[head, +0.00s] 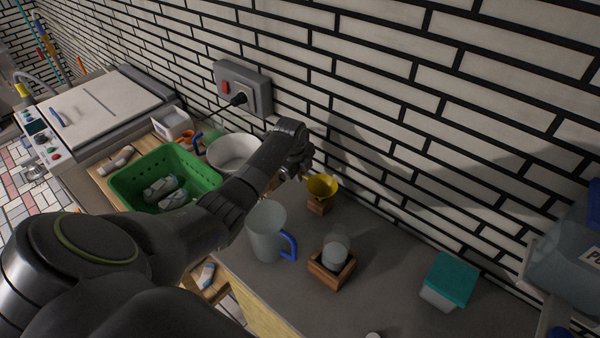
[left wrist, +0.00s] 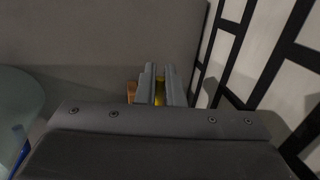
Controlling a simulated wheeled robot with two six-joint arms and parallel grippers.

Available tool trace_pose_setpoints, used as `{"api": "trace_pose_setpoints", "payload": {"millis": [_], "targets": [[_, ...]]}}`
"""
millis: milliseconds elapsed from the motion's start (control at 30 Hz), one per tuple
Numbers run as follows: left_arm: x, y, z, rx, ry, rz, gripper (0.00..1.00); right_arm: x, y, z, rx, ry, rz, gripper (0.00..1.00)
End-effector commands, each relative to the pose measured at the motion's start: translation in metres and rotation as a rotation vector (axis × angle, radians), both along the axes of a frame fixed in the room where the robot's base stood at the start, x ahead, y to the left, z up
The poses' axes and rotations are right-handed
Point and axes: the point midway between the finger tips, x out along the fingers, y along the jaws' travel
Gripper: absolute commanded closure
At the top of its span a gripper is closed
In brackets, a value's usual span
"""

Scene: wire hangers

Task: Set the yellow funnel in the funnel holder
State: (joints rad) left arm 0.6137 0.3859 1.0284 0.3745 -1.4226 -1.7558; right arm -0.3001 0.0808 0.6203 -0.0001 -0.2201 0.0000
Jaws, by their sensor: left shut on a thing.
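The yellow funnel (head: 322,186) is near the wall, to the right of my left gripper (head: 305,174). My left gripper is shut on the funnel; in the left wrist view a strip of the yellow funnel (left wrist: 159,92) shows between the fingers. A small wooden block (head: 318,207), which looks like the funnel holder, stands on the counter right below the funnel. Its edge (left wrist: 131,90) also shows in the left wrist view beside the fingers. I cannot tell whether the funnel rests in it or hovers just above. The funnel's spout is hidden.
A clear jug with a blue handle (head: 266,232) stands in front of the holder. A wooden box (head: 333,272) holds a glass jar (head: 336,248). A teal-lidded tub (head: 448,281) is to the right. A green basket (head: 126,184) and white bowl (head: 231,152) are left. The tiled wall is close behind.

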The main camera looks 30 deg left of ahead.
Motion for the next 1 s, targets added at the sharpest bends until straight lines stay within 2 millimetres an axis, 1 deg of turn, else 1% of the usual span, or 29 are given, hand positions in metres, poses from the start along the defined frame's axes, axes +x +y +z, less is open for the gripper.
{"api": "trace_pose_setpoints", "payload": {"millis": [600, 633, 800, 967, 1000], "targets": [[-0.0001, -0.0001, -0.0098, 0.000, 0.000, 0.000, 1.00, 0.0001, 0.0003, -0.0056, 0.000, 0.000, 0.000, 0.03], [0.0000, -0.0001, -0.0092, 0.000, 0.000, 0.000, 0.88, 0.0002, 0.0002, -0.0051, 0.000, 0.000, 0.000, 0.03], [-0.0001, -0.0001, -0.0091, 0.000, 0.000, 0.000, 0.67, 0.0002, 0.0003, -0.0051, 0.000, 0.000, 0.000, 0.03], [0.0000, 0.0000, -0.0090, 0.000, 0.000, 0.000, 0.67, 0.0001, 0.0005, -0.0051, 0.001, 0.000, 0.000, 0.03], [-0.0001, -0.0001, -0.0091, 0.000, 0.000, 0.000, 0.65, 0.0002, 0.0005, -0.0051, 0.001, 0.000, 0.000, 0.03]]}}
